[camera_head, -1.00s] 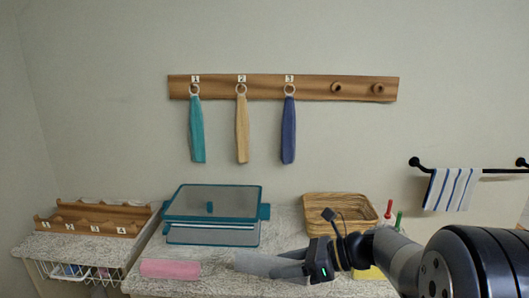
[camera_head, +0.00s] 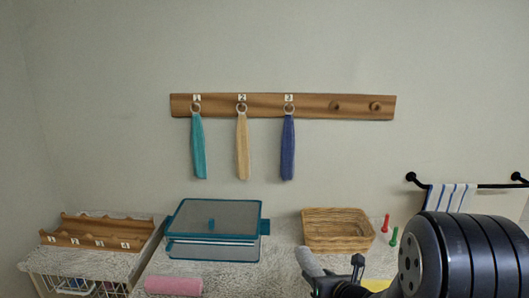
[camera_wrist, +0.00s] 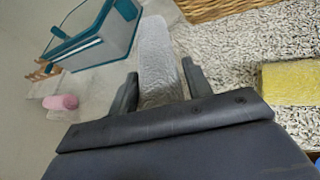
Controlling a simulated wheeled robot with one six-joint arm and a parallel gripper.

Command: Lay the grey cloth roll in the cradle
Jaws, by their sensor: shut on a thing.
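The grey cloth roll (camera_wrist: 158,55) is between the fingers of my gripper (camera_wrist: 160,85) in the wrist view, sticking out beyond the fingertips. In the head view the roll (camera_head: 309,262) points up and left from my gripper (camera_head: 335,275), in front of the wicker basket. My gripper is shut on it. The wooden cradle (camera_head: 97,242), with scalloped supports and numbered labels, stands at the far left, well away from my gripper. It also shows small and partly cut off in the wrist view (camera_wrist: 42,73).
A teal-framed box (camera_head: 213,232) stands between cradle and gripper. A pink roll (camera_head: 173,285) lies before it. A wicker basket (camera_head: 338,231), red and green pegs (camera_head: 394,236) and a yellow cloth (camera_wrist: 290,83) are to the right. Three towels hang from the wall rack (camera_head: 310,106).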

